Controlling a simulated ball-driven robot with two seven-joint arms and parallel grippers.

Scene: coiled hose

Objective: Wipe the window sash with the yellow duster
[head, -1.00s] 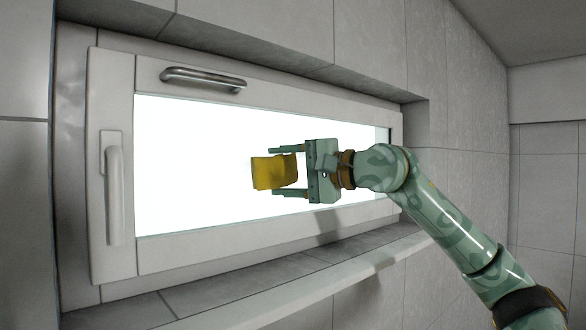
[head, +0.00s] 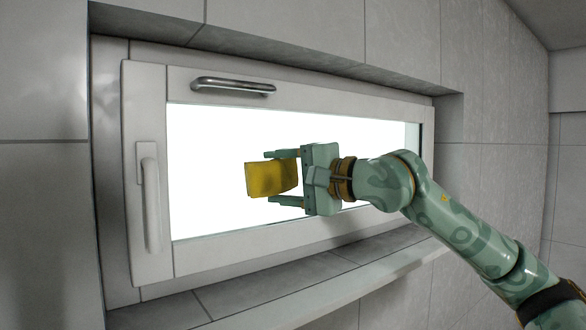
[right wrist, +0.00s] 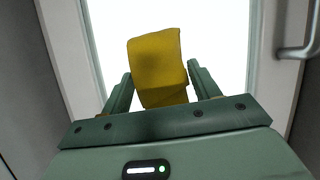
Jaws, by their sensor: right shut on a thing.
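The window sash (head: 215,258) has a pale frame around a bright white pane. It also shows in the right wrist view (right wrist: 62,40). My right gripper (head: 284,178) is in front of the pane, right of its middle. It is shut on the yellow duster (head: 265,179), which juts out past the fingertips to the left. In the right wrist view the duster (right wrist: 158,62) sits between the two fingers, against the bright pane. I cannot tell whether the duster touches the sash. My left gripper is not in view.
A metal bar handle (head: 233,86) is on the top rail of the sash. An upright lever handle (head: 148,197) is on the left stile. A sill ledge (head: 330,292) runs below, and grey tiled wall surrounds the recess.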

